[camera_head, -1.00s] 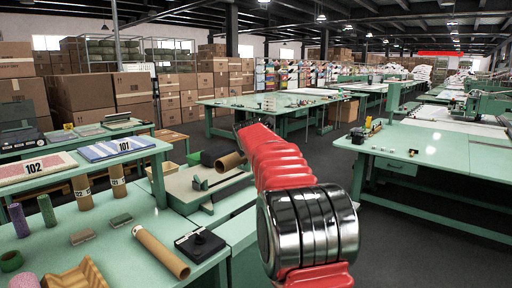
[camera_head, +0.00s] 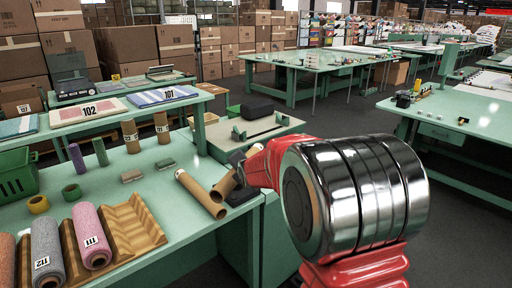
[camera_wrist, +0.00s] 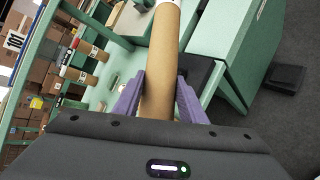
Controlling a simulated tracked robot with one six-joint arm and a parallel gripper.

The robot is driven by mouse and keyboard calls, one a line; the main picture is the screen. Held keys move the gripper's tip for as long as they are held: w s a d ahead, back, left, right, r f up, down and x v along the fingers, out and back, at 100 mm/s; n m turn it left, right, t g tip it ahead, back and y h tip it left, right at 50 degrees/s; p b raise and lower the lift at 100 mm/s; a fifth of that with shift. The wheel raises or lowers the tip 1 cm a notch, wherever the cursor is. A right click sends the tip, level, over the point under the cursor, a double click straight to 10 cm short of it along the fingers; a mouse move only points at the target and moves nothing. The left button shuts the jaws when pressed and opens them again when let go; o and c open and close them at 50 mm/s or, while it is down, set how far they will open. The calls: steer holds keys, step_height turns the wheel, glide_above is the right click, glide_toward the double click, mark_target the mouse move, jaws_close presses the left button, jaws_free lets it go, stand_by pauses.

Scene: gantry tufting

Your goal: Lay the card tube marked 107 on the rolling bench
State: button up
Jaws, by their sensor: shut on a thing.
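My gripper (camera_wrist: 158,98) is shut on a brown card tube (camera_wrist: 161,55), its purple fingers on either side. A white band shows at the tube's far end, but no number is readable. In the head view this held tube (camera_head: 224,187) slants over the near green bench (camera_head: 150,205), beside a lying card tube (camera_head: 200,194) and in front of a black pad (camera_head: 241,193). I cannot tell whether it touches them or the bench. My arm hides most of the gripper there. I cannot tell for sure which bench is the rolling bench.
Two card tubes (camera_head: 131,137) (camera_head: 161,128) stand upright on the near bench. Rolls 112 (camera_head: 47,255) and 111 (camera_head: 91,237) lie by a wooden cradle (camera_head: 128,225). A shelf behind bears pieces 102 (camera_head: 88,109) and 101 (camera_head: 162,96). A low table (camera_head: 276,122) carries a black box (camera_head: 258,108).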

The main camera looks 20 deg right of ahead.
steer(key=s+a+f+n+y, duration=0.1)
steer(key=s+a+f, duration=0.7)
steer(key=s, duration=0.3)
steer(key=shift+a+f+n, duration=0.3)
steer(key=shift+a+f, duration=0.05)
steer(key=shift+a, duration=0.1)
steer(key=shift+s, duration=0.1)
steer(key=shift+s, duration=0.1)
